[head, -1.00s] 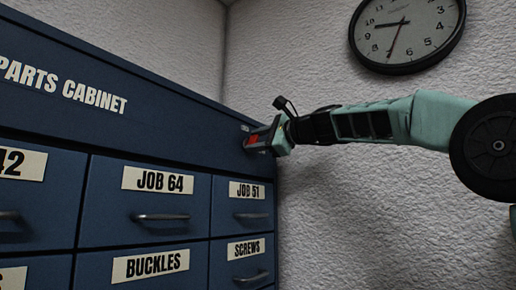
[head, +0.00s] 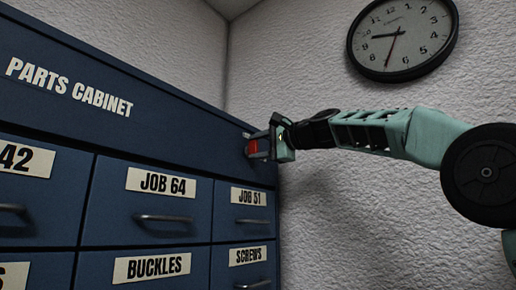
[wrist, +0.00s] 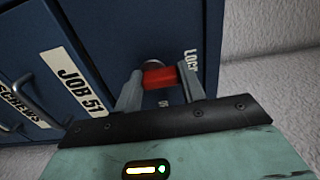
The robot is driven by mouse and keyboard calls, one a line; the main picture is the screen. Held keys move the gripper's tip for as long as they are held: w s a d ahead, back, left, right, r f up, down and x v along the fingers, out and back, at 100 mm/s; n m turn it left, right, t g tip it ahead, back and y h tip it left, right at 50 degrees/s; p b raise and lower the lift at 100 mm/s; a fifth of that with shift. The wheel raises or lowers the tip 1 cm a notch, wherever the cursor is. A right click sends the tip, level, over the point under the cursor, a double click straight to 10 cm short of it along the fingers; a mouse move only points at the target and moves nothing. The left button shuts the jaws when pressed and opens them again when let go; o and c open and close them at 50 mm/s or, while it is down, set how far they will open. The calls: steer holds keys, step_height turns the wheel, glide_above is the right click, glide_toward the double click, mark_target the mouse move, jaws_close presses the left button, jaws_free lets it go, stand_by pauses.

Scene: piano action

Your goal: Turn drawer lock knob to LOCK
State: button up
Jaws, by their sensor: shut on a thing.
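The red lock knob (wrist: 160,77) is on the upper right front of the blue parts cabinet (head: 170,135). It also shows in the head view (head: 253,147), partly covered by my gripper. My gripper (wrist: 161,83) is shut on the knob, one finger on each side of it. The LOCK label (wrist: 191,60) is on the cabinet face, just right of the knob in the wrist view. A second small label (wrist: 163,103) lies below the knob, too hidden to read. I cannot tell exactly where the knob points.
The JOB 51 drawer (head: 240,208) with its handle lies below the knob, and the JOB 64 drawer (head: 150,200) is to its left. A textured white wall (head: 340,210) stands close to the cabinet's right side. A clock (head: 402,38) hangs above my arm.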

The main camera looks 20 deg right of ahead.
steer(key=o, duration=1)
steer(key=b+v, duration=0.7)
steer(key=v, duration=1)
steer(key=shift+s+d, duration=0.1)
steer(key=shift+s, duration=0.05)
